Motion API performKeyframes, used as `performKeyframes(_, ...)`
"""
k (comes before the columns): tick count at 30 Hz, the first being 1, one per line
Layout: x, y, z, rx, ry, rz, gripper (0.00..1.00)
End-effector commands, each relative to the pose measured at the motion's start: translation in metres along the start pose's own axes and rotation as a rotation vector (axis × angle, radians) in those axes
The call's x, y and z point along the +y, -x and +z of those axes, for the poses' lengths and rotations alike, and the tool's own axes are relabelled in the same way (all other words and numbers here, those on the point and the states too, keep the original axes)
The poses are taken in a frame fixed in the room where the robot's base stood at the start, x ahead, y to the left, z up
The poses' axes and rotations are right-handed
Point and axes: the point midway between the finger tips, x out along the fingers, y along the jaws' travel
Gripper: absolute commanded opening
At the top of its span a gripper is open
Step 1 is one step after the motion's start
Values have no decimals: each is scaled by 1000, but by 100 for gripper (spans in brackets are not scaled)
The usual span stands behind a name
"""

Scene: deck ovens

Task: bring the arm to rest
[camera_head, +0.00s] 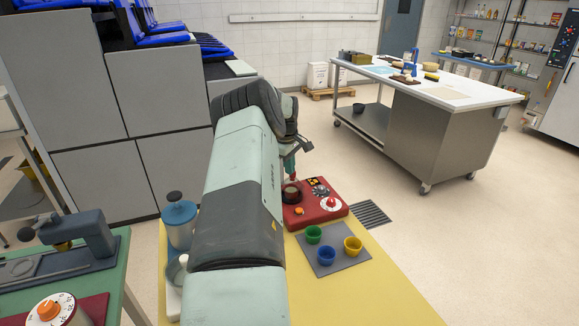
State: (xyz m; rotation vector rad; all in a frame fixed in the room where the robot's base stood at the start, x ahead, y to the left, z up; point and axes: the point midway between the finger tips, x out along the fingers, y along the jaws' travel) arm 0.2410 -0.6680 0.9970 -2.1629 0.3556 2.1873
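My arm rises from the bottom middle of the head view, bends at a dark joint and points down over the yellow table (375,300). My gripper (292,172) is small and mostly hidden behind my own arm. It seems to hang just above or at the back left of a red box (318,214). Whether its fingers are open or shut, or touch the box, I cannot tell. The red box has a dark round part, a black dial, an orange knob and a red-and-white knob on top.
A grey mat (333,262) holds green, blue and yellow cups in front of the box. A green table (115,270) is at lower left. The yellow table's front right is clear. A steel worktable (440,135) stands beyond.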

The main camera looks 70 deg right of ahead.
Motion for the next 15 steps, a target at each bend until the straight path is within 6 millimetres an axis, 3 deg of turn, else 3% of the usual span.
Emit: performKeyframes(15,4,28,0,0,-1,-1,0)
